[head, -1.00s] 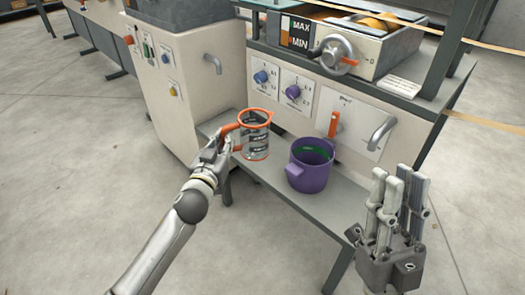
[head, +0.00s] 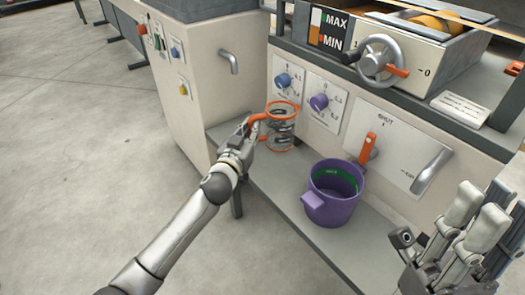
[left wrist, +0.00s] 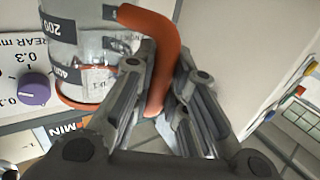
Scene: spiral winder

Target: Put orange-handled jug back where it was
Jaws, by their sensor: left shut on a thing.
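The clear jug (head: 281,128) with the orange rim and orange handle is upright over the left end of the grey shelf (head: 262,178), close to the machine front. I cannot tell whether its base touches the shelf. My left gripper (head: 254,126) is shut on its orange handle, left of the body. In the left wrist view the handle (left wrist: 160,75) passes between the fingers (left wrist: 160,100), and the clear wall with dark printed marks (left wrist: 80,45) shows at upper left. My right gripper (head: 468,235) is at lower right, apart from the jugs, its fingers pointing up.
A purple jug (head: 320,205) with a green inner mark stands on the shelf, right of the clear jug. Bare shelf lies between the jugs.

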